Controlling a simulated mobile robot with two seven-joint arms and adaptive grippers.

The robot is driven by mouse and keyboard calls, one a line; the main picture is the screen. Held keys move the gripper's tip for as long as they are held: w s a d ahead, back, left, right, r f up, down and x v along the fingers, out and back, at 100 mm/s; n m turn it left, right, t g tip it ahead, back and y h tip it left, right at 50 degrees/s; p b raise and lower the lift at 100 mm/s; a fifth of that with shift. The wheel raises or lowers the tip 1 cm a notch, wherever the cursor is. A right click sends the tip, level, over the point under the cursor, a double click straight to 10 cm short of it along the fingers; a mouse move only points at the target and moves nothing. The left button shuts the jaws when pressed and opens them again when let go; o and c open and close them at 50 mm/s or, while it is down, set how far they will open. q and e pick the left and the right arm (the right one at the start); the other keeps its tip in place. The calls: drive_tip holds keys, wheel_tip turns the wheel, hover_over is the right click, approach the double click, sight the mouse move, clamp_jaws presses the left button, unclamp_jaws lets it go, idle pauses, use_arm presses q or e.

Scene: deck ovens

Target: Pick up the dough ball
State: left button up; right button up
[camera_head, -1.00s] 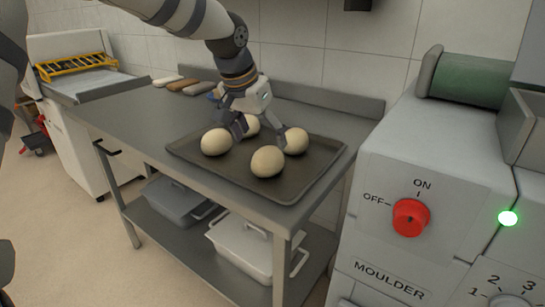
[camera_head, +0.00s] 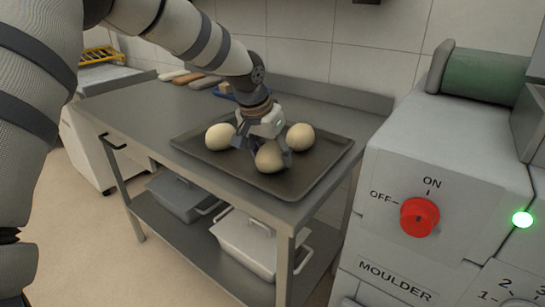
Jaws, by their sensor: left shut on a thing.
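My left gripper (camera_head: 264,148) comes down over the dark tray (camera_head: 318,178) with its fingers on either side of the front dough ball (camera_head: 270,158). It is shut on this pale, round ball, at or just above the tray; I cannot tell if the two still touch. A second dough ball (camera_head: 220,137) sits on the tray to the left of the gripper. A third dough ball (camera_head: 300,137) sits to the right. The back ball is hidden behind the gripper. My right gripper does not show.
The tray lies on a steel table (camera_head: 150,112) with lidded bins (camera_head: 245,243) on its lower shelf. A grey moulder (camera_head: 400,180) with a red knob (camera_head: 419,217) stands close at the right. Brushes (camera_head: 190,77) lie at the table's back edge.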

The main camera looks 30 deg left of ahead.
sight(275, 145)
use_arm(q)
drive_tip(key=shift+w+r, duration=0.1)
drive_tip(key=shift+r, duration=0.25)
drive_tip(key=v, duration=0.3)
drive_tip(key=shift+w+d+r, duration=0.2)
drive_tip(key=shift+w+r, duration=0.05)
drive_tip(key=shift+r, duration=0.15)
drive_tip(key=s+d+r, duration=0.6)
drive_tip(key=s+r, duration=0.2)
drive_tip(key=s, duration=0.3)
drive_tip(key=shift+s+d+r+p, duration=0.3)
drive_tip(key=shift+r+p, duration=0.05)
drive_tip(key=shift+p, duration=0.05)
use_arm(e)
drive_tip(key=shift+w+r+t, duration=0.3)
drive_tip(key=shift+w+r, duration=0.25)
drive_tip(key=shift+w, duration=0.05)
